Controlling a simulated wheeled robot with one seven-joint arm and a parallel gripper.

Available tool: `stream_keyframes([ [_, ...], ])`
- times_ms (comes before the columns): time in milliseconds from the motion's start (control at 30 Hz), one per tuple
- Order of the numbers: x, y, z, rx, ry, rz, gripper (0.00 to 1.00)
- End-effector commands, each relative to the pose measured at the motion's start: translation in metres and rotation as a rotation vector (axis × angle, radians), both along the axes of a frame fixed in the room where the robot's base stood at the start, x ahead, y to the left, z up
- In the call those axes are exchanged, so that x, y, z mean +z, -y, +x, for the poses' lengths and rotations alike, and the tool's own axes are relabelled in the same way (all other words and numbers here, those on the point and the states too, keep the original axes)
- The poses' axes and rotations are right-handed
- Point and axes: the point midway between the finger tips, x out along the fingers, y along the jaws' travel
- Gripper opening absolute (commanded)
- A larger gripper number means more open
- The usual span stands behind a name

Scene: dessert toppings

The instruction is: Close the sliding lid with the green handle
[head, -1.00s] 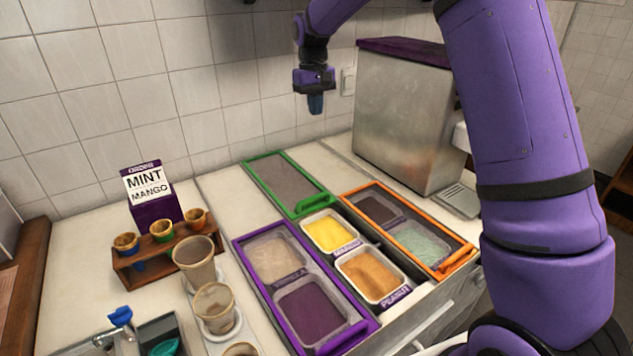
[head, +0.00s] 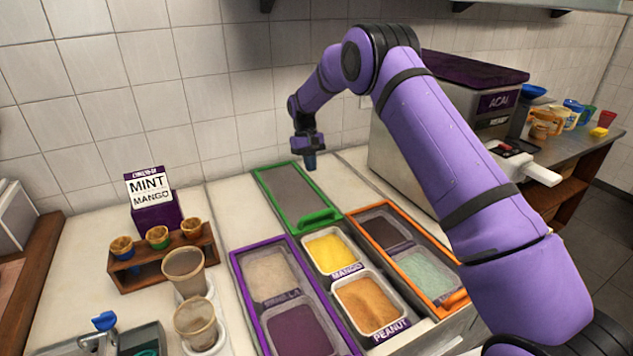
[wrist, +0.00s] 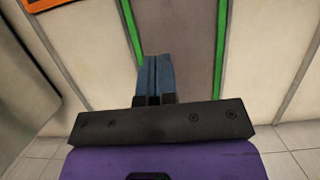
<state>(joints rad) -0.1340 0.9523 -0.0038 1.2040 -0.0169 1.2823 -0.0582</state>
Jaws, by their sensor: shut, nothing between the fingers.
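The sliding lid with a green frame (head: 262,189) lies at the back of the counter unit, behind the open mango tub (head: 328,252) and peanut tub (head: 368,303). Its green handle (head: 318,219) is on its front edge. My gripper (head: 310,162) points down, shut and empty, above the back right end of the green lid. In the wrist view, my shut fingers (wrist: 155,62) are over the grey panel (wrist: 180,35), between its two green side rails (wrist: 221,45). The handle is not in the wrist view. Whether the fingertips touch the lid, I cannot tell.
A purple-framed lid (head: 240,288) lies left of the tubs and an orange-framed lid (head: 395,212) right of them. A steel açai machine (head: 395,150) stands to the right. Paper cups (head: 184,272) and a wooden cone rack (head: 140,270) are at left. The tiled wall is close behind.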

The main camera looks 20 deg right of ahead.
Motion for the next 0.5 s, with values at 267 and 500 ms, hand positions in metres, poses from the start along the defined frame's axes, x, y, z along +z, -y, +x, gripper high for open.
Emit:
stream_keyframes([
  [267, -0.045, 0.003, -0.015, 0.0, -0.005, -0.001, 0.0],
  [500, -0.088, 0.006, -0.028, 0.0, -0.005, -0.001, 0.0],
])
